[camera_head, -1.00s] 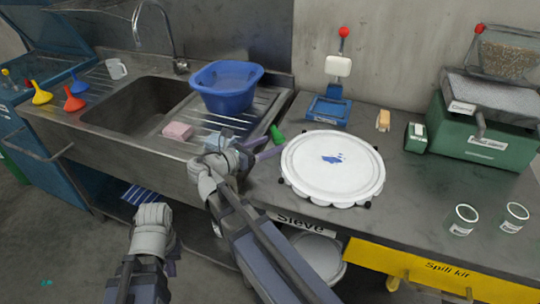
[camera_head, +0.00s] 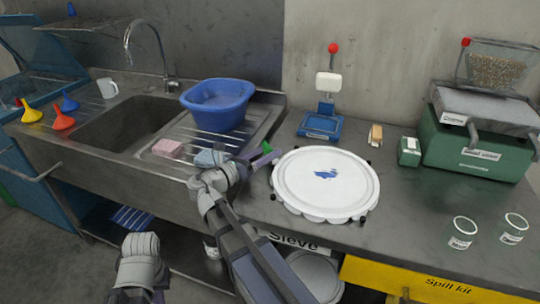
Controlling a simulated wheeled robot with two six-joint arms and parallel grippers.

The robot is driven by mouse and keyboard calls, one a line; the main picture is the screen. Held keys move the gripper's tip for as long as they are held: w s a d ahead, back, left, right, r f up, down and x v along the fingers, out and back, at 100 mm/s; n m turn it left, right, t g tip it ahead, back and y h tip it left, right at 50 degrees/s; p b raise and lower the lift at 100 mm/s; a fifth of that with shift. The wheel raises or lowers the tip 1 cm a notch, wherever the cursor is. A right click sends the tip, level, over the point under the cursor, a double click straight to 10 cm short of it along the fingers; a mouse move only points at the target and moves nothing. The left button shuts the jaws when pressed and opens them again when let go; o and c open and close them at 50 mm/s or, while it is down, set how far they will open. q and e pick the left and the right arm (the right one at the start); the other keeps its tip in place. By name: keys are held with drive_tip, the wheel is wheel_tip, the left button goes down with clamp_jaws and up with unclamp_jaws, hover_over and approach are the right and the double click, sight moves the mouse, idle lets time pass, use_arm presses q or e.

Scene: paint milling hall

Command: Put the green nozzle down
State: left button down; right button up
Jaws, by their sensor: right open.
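The green nozzle (camera_head: 267,148) shows as a small green piece just left of the white round lid, by the sink's right edge. My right gripper (camera_head: 264,158) is open, with its purplish fingers right at the nozzle and covering part of it. I cannot tell whether the fingers touch it, or whether its hidden underside rests on the counter. My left gripper (camera_head: 150,296) is low at the bottom edge, in front of the sink unit. Its fingers are mostly out of sight.
The white lidded sieve (camera_head: 325,205) stands close right of my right gripper. A pink sponge (camera_head: 168,147), a light-blue cloth-like item (camera_head: 209,158) and a blue tub (camera_head: 217,122) are on the drainer. Two glass jars (camera_head: 463,233) stand at right; the counter (camera_head: 405,205) between is bare.

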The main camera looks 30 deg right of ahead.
drive_tip(key=x, duration=0.4)
drive_tip(key=shift+w+d+r, duration=0.1)
drive_tip(key=shift+w+d, duration=0.2)
drive_tip(key=shift+c, duration=0.3)
clamp_jaws()
